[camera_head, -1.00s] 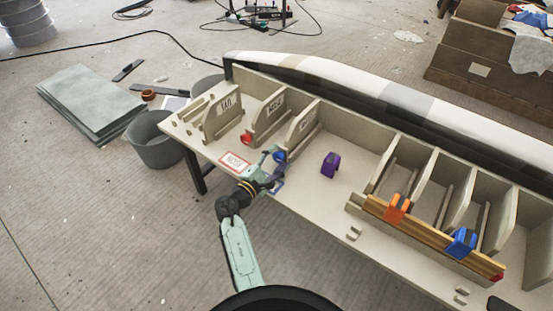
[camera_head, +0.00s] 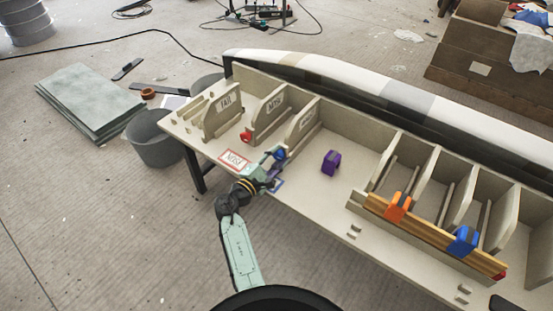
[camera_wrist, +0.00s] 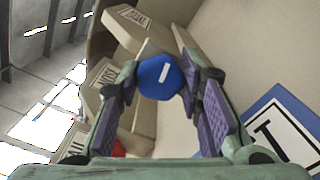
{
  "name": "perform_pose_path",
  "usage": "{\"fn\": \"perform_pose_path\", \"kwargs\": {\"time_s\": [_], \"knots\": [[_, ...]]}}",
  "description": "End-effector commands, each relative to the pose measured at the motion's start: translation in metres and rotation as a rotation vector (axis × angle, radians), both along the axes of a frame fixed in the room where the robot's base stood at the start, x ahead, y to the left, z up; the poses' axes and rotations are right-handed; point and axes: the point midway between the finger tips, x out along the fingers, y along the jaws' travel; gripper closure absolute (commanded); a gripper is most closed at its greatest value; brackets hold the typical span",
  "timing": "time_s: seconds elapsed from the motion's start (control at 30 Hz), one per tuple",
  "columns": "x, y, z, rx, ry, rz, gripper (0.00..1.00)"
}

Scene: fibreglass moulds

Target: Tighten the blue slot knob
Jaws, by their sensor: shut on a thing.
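The blue slot knob (camera_wrist: 160,77) is a round blue cap with a short white slanted mark, near the top middle of the wrist view. In the head view the blue knob (camera_head: 280,154) shows small at the end of my gripper, by a divider panel on the bench. My gripper (camera_wrist: 158,84) has its two green fingers with purple pads on either side of the knob, shut on it. In the head view my gripper (camera_head: 274,160) reaches over the bench's front edge. The knob's base is hidden behind the cap.
A red knob (camera_head: 246,137) is at the neighbouring divider to the left. A red-framed label (camera_head: 235,160) lies near the front edge. A purple block (camera_head: 331,163) stands to the right. An orange clamp (camera_head: 398,207) and a blue clamp (camera_head: 463,241) sit on a wooden rail.

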Motion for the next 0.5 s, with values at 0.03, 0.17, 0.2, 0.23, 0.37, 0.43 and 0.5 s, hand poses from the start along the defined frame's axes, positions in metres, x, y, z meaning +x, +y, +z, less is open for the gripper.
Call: {"fn": "perform_pose_path", "kwargs": {"time_s": [0.03, 0.17, 0.2, 0.23, 0.37, 0.43, 0.5], "knots": [[-0.0001, 0.0006, -0.0053, 0.025, -0.021, 0.000, 0.94], [-0.0001, 0.0001, -0.0024, 0.074, -0.055, 0.000, 0.94], [0.0000, -0.0001, -0.0011, 0.077, -0.058, 0.000, 0.94], [-0.0001, -0.0001, -0.0004, 0.076, -0.057, 0.000, 0.94], [-0.0001, -0.0002, -0.0003, 0.076, -0.055, 0.000, 0.94], [-0.0001, -0.0002, -0.0003, 0.075, -0.055, 0.000, 0.65], [0.0000, -0.0001, -0.0003, 0.075, -0.055, 0.000, 0.60]]}}
